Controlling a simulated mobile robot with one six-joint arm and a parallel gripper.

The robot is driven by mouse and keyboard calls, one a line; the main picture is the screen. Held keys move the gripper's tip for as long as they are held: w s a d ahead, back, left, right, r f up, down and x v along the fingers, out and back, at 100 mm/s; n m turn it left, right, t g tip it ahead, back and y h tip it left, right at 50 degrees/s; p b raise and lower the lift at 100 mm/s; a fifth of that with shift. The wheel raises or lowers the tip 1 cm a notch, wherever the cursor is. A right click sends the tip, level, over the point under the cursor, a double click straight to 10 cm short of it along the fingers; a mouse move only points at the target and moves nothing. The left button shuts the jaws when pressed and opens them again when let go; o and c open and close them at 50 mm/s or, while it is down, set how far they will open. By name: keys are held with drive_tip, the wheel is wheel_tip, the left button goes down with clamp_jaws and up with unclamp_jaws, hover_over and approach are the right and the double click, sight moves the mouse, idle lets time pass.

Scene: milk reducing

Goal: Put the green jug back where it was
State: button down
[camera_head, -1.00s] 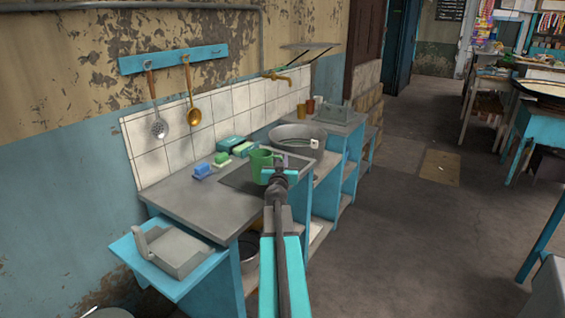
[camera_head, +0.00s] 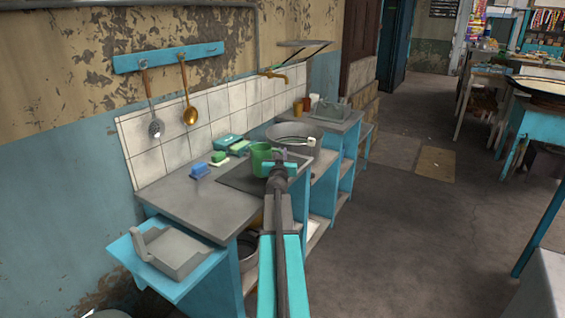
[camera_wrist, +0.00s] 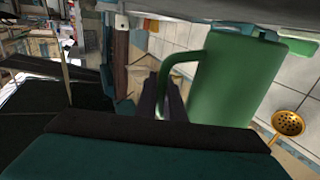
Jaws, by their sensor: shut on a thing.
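The green jug (camera_head: 262,158) is at the end of my arm, over the dark mat on the grey counter. My gripper (camera_head: 279,165) is shut on it. In the wrist view the jug (camera_wrist: 237,78) fills the right of the picture, with its handle between the dark fingers of my gripper (camera_wrist: 167,97). That view is turned over, so the wall and ladle show at odd angles. I cannot tell whether the jug's base touches the mat (camera_head: 232,178) or hangs just above it.
A blue sponge (camera_head: 199,170), a green-and-white block (camera_head: 218,158) and a teal box (camera_head: 229,143) sit left of the jug. A large metal basin (camera_head: 296,135) stands behind it on the right. The counter's front left (camera_head: 200,207) is bare.

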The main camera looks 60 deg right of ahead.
drive_tip(key=shift+f+b, duration=0.75)
drive_tip(key=shift+f, duration=0.9)
drive_tip(key=shift+f, duration=0.15)
drive_tip(key=c, duration=1.9)
unclamp_jaws()
drive_tip(key=shift+o, duration=0.2)
drive_tip(key=b+v, duration=0.2)
drive_tip(key=v, duration=1)
drive_tip(key=shift+b, duration=0.3)
